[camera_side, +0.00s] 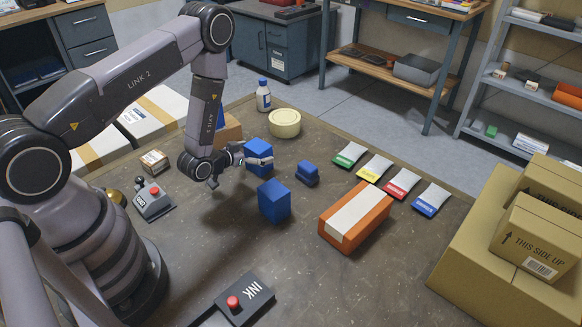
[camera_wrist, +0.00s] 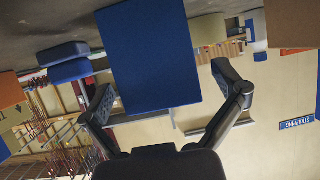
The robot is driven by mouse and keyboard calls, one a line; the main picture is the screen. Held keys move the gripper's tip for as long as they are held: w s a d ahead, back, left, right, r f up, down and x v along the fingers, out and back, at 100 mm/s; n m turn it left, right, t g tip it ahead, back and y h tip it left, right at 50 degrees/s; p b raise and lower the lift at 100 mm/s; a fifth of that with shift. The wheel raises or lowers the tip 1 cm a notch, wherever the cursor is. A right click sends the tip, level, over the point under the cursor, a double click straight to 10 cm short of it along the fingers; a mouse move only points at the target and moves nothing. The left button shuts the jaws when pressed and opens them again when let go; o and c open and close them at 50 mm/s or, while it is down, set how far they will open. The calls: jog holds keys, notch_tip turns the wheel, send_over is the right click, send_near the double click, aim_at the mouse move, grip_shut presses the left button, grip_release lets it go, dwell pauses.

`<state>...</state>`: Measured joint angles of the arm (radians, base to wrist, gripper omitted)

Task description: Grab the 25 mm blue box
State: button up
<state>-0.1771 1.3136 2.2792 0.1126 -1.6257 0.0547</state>
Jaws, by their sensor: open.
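Three blue boxes show in the side view: a tall box (camera_side: 257,147) at my gripper, another tall box (camera_side: 274,203) nearer the camera, and a small low box (camera_side: 307,174) to the right. No size marks are readable. My gripper (camera_side: 259,161) is open and low over the table, reaching sideways to the first tall box. In the wrist view, which is upside down, a large blue box face (camera_wrist: 150,50) fills the middle between the fingers (camera_wrist: 166,84). The left finger overlaps its edge; a gap shows at the right finger. The small box (camera_wrist: 64,62) appears at left.
An orange box with a white band (camera_side: 354,217) and several coloured packets (camera_side: 374,168) lie to the right. Cardboard cartons (camera_side: 500,260) fill the right.

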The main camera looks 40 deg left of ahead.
jog(key=shift+w+f, duration=0.15)
jog(key=shift+w, duration=0.15)
jog(key=c, duration=1.3)
